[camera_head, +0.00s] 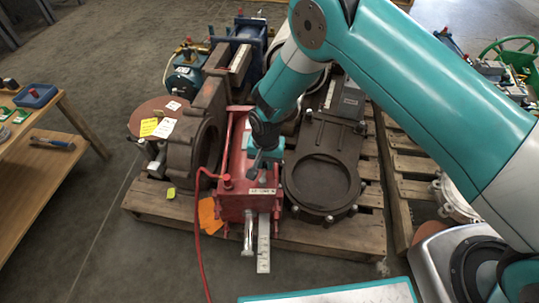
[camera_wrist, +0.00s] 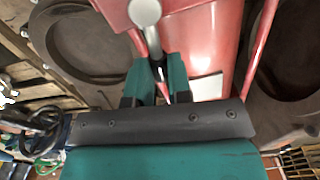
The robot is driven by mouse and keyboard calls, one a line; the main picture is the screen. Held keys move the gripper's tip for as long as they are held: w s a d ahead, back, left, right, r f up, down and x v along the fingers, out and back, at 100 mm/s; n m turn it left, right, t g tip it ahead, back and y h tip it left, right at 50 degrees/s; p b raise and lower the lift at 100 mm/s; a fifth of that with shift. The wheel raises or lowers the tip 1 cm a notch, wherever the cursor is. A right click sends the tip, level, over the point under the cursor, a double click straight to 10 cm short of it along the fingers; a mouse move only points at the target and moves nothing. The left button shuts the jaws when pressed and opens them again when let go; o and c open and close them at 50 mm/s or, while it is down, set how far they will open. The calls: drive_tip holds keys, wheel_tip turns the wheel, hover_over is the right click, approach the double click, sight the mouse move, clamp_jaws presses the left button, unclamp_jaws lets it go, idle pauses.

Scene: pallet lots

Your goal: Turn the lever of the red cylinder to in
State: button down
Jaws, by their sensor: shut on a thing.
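The red cylinder (camera_head: 235,200) lies on the pallet (camera_head: 160,206) between two brown-grey castings, with a pale label on its near end. Its red body (camera_wrist: 196,35) fills the middle of the wrist view. My gripper (camera_head: 262,155) is over the upper right of the cylinder, and my arm hides part of that side. In the wrist view, the lever (camera_wrist: 146,14) is a grey metal rod with a round end. My gripper's teal fingers (camera_wrist: 160,78) are shut on the rod. I cannot read the lever's in and out marks.
A flat valve casting (camera_head: 322,185) stands close on the right and a ring-shaped casting (camera_head: 200,135) on the left. A red hose (camera_head: 199,235) hangs off the front. A wooden workbench (camera_head: 55,140) is at the left, with bare floor between it and the pallet.

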drive_tip(key=shift+s+d+m+p, duration=0.25)
drive_tip(key=shift+d+m+p, duration=0.25)
drive_tip(key=shift+m, duration=0.55)
drive_tip(key=shift+s+d+m+p, duration=0.3)
drive_tip(key=shift+m+p, duration=0.2)
drive_tip(key=shift+m, duration=0.5)
drive_tip(key=shift+s+d+m+p, duration=0.2)
drive_tip(key=shift+d+m+p, duration=0.3)
drive_tip(key=shift+m, duration=0.55)
drive_tip(key=c, duration=1.1)
unclamp_jaws()
drive_tip(key=shift+o, duration=0.2)
wheel_tip(320, 180, up, 17)
drive_tip(key=p, duration=0.4)
drive_tip(key=shift+s+d+r, duration=0.2)
